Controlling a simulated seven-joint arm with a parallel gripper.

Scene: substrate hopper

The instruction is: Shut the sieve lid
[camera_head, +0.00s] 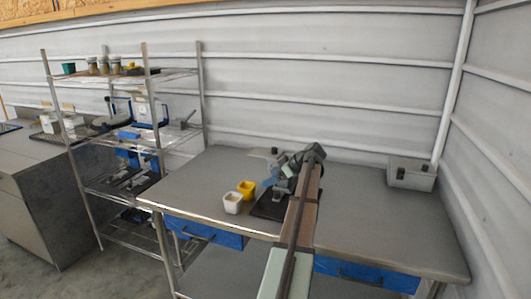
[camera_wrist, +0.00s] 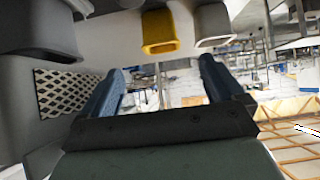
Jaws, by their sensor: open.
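A diamond-patterned mesh panel (camera_wrist: 62,92), which looks like the sieve, shows at the left of the wrist view, beside my left finger and apart from it. A grey body (camera_wrist: 38,30) stands above it in that view. In the head view a grey device (camera_head: 262,154) stands at the back of the table, partly hidden by my arm. I cannot tell which part is the lid or how far it stands open. My gripper (camera_wrist: 162,80) is open, its blue fingers apart with nothing between them.
A yellow cup (camera_head: 246,187) and a white cup (camera_head: 232,204) stand on the table (camera_head: 185,185) left of my arm. A black mat (camera_head: 268,207) lies beside them. A grey box (camera_head: 411,173) stands at the back right. A wire shelf (camera_head: 105,190) is at the left.

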